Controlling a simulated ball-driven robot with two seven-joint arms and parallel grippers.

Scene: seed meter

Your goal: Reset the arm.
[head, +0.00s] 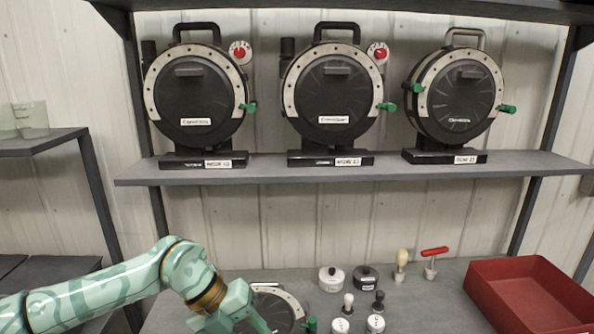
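My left arm comes in from the lower left. Its gripper (238,316) is at the bottom edge of the head view, in front of a seed meter (290,304) on the workbench. The gripper hides part of that meter, and whether they touch cannot be told. The fingertips are not clear, so open or shut cannot be told. My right gripper is not in view.
Three black round seed meters (194,92) (333,92) (458,98) with green knobs stand on the grey shelf (380,172). On the workbench (440,309) are small jars (331,279), a red-handled tool (432,258) and a red tray (520,290). Clear cups (31,120) stand at left.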

